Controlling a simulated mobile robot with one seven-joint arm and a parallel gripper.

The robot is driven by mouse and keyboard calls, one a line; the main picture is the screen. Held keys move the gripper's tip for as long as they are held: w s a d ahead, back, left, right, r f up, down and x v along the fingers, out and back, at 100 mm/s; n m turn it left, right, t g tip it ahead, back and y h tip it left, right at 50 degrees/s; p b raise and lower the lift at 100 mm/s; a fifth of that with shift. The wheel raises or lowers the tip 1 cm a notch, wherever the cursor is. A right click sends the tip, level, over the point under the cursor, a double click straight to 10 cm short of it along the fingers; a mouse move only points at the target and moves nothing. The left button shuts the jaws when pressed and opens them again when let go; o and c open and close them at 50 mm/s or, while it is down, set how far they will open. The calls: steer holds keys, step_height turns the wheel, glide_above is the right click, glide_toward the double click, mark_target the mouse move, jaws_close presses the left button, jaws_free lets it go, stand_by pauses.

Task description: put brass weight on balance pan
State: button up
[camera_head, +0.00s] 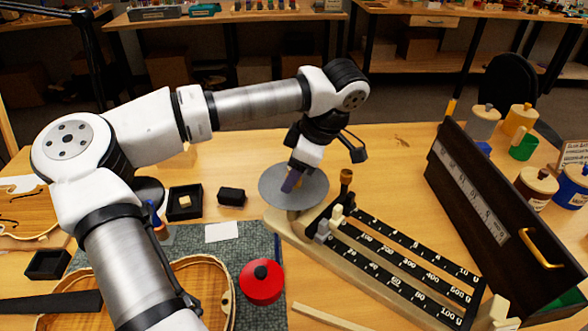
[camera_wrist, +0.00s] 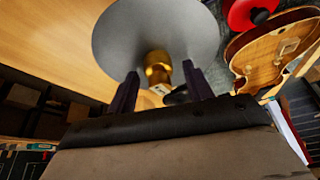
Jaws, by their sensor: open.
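The balance pan (camera_head: 320,190) is a round grey plate at the left end of the beam balance (camera_head: 375,265); it also fills the top of the wrist view (camera_wrist: 120,35). The brass weight (camera_wrist: 157,62) is a small gold piece that appears to stand on the pan. My gripper (camera_head: 291,182) is low over the pan, pointing down. In the wrist view its two dark fingers (camera_wrist: 160,72) are spread, one on each side of the weight, with gaps visible. In the head view the fingers mostly hide the weight.
A small black tray (camera_head: 185,214) and a dark block (camera_head: 231,196) are left of the pan. A red round tin (camera_head: 261,283) sits on the green mat in front. A long dark case (camera_head: 490,215) and several jars stand to the right. Bare table lies behind the pan.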

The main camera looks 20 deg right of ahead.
steer(key=v, duration=1.2)
steer(key=shift+r+b, duration=0.15)
steer(key=shift+b, duration=0.3)
steer(key=shift+d, duration=0.1)
